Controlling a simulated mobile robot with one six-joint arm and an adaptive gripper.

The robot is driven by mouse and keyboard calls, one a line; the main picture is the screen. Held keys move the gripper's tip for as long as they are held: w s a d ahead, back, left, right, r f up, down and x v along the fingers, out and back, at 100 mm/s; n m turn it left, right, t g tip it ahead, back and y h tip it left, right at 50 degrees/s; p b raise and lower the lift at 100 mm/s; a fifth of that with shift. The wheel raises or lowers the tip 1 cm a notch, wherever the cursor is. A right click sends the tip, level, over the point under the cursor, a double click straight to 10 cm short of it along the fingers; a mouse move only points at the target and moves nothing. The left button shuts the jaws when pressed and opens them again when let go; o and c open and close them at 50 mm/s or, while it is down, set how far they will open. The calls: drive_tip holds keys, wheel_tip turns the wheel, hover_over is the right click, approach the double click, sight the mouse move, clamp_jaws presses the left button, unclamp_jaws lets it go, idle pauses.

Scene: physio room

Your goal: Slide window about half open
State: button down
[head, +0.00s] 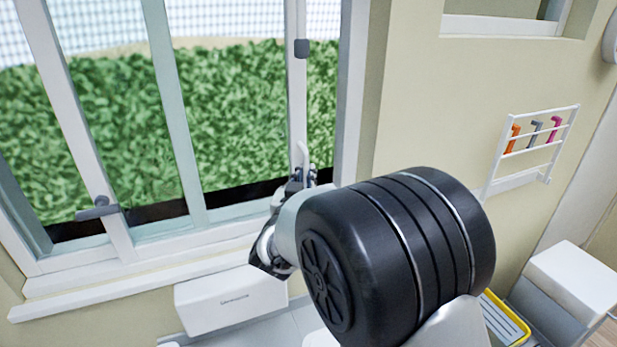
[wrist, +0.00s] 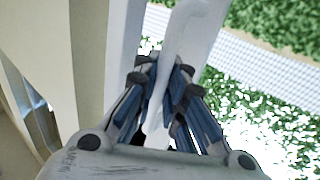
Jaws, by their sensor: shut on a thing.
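The window (head: 235,215) fills the left of the head view, with a hedge behind it. A white upright sash bar (head: 296,90) stands a little left of the right-hand frame post (head: 352,90); hedge shows in the narrow strip between them. A pale handle (head: 302,153) is low on this bar. My gripper (head: 304,178) is at the handle, its fingertips partly hidden by my arm. In the wrist view my gripper (wrist: 167,78) is shut on the white handle (wrist: 192,35), with the fingers on both sides of it.
A grey handle (head: 98,208) sits on another upright at the left. A white box (head: 230,300) is below the sill (head: 140,284). A wall rack (head: 530,150) with coloured items hangs at the right. A yellow-rimmed tray (head: 505,318) is at the lower right.

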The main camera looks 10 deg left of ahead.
drive_tip(key=c, duration=1.7)
unclamp_jaws()
drive_tip(key=shift+o, duration=0.2)
drive_tip(key=s, duration=1.2)
drive_tip(key=shift+a, duration=0.45)
